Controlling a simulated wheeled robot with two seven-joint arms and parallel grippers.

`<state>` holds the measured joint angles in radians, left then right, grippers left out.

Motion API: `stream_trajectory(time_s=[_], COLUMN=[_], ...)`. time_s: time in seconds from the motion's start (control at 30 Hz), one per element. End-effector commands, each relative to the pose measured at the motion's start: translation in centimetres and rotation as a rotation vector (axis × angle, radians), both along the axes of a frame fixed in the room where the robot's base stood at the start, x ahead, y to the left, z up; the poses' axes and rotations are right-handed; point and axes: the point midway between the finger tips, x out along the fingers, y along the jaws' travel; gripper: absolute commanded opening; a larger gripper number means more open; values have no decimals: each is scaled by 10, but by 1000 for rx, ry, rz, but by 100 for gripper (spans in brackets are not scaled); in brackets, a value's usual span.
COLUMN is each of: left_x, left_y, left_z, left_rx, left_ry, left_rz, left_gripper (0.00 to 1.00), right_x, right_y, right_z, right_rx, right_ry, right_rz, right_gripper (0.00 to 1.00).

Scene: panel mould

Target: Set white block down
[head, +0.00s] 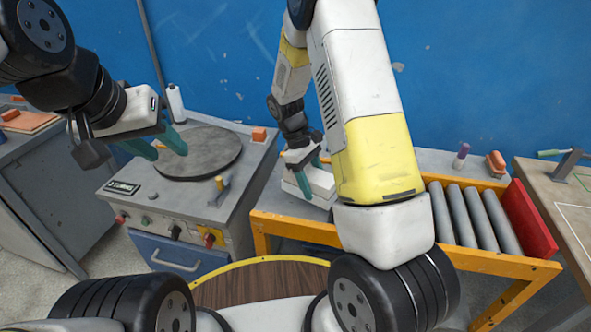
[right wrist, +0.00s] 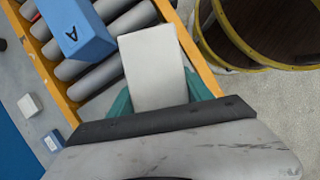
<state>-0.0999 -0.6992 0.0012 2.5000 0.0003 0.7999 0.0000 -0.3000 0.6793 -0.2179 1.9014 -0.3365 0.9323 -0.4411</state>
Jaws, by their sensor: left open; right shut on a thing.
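The white block (head: 314,184) is held between the teal fingers of my right gripper (head: 304,172), over the grey top left of the rollers in the head view. In the right wrist view the white block (right wrist: 153,62) sticks out from between the fingers of the right gripper (right wrist: 160,97), one on each side. It overlaps the orange rail there. I cannot tell whether its underside touches anything. My left gripper (head: 168,150) is open and empty, in front of the round grey disc on the machine at the left.
Grey rollers (head: 475,216) lie in an orange frame (head: 480,262) with a red end plate (head: 529,219). A blue block marked A (right wrist: 76,29) rests on the rollers. A round wood-topped thing (right wrist: 275,28) stands beside the frame.

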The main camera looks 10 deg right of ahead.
Motion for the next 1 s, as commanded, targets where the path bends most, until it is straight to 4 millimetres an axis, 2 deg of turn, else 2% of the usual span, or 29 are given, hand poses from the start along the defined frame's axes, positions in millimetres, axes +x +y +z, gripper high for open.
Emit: stream_trajectory(time_s=[0.03, 0.17, 0.3, 0.5, 0.63, 0.77, 0.87, 1.0], left_x=[0, 0, 0, 0, 0, 0, 0, 0], left_y=[0, 0, 0, 0, 0, 0, 0, 0], left_z=[0, 0, 0, 0, 0, 0, 0, 0], left_rx=[-1, -1, -1, -1, -1, -1, -1, -1], left_ry=[-1, -1, -1, -1, -1, -1, -1, -1], left_rz=[1, 1, 1, 1, 1, 1, 1, 1], left_gripper=[40, 40, 40, 40, 40, 40, 40, 40], right_x=[0, 4, 5, -6, -14, -17, -10, 14], right_y=[8, 26, 60, 110, 131, 139, 134, 113], right_z=[2, 3, 5, 7, 8, 8, 7, 3], right_rx=[4, 4, 4, 5, 4, 3, 2, 2], right_ry=[-2, -3, -3, -4, -4, -5, -5, -5], right_rz=[161, 599, 1068, 1611, 1817, 1908, 1926, 1921], right_gripper=[0, 0, 0, 0, 0, 0, 0, 0])
